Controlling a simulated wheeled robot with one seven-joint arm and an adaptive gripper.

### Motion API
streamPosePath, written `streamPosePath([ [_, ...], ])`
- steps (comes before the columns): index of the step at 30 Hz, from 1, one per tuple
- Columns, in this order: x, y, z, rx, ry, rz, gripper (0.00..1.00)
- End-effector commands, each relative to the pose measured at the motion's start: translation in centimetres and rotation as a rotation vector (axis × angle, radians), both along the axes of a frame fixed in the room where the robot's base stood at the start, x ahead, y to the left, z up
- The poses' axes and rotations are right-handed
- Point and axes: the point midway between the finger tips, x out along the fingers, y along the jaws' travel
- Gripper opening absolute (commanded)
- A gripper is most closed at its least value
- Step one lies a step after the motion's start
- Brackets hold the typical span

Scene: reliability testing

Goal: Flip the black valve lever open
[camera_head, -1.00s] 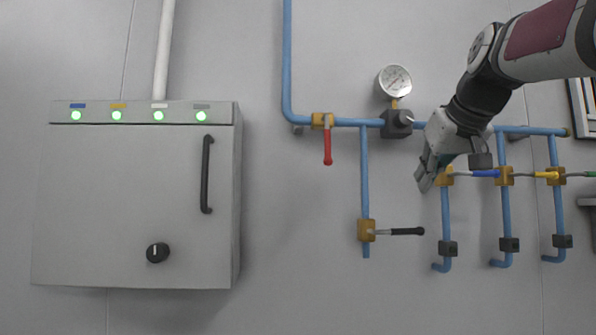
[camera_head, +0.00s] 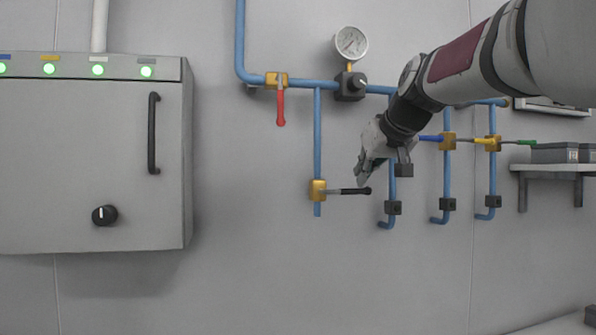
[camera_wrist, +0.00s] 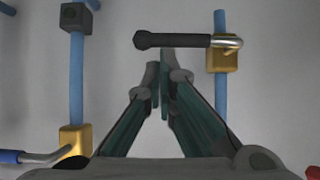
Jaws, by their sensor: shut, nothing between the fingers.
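The black valve lever (camera_head: 352,191) sticks out horizontally to the right from its brass valve (camera_head: 317,190) on a vertical blue pipe. In the wrist view the black lever (camera_wrist: 172,40) lies across the top, just beyond my fingertips, with its brass valve (camera_wrist: 224,60) to the right. My gripper (camera_head: 361,176) is shut and empty, pointing down and left, close to the lever's free end in the head view. In the wrist view my gripper (camera_wrist: 160,75) has its fingertips together below the lever's middle in the picture. I cannot tell whether they touch it.
A grey cabinet (camera_head: 90,165) is at left. Wall below is clear.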

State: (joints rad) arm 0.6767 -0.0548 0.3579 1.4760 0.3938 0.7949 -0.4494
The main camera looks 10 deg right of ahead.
Motion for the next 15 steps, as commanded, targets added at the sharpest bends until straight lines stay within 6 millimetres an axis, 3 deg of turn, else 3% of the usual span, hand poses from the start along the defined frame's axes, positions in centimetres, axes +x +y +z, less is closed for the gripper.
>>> streamPosePath([
  [15, -0.01, -0.33, -0.69, 0.080, 0.002, -0.001, 0.00],
])
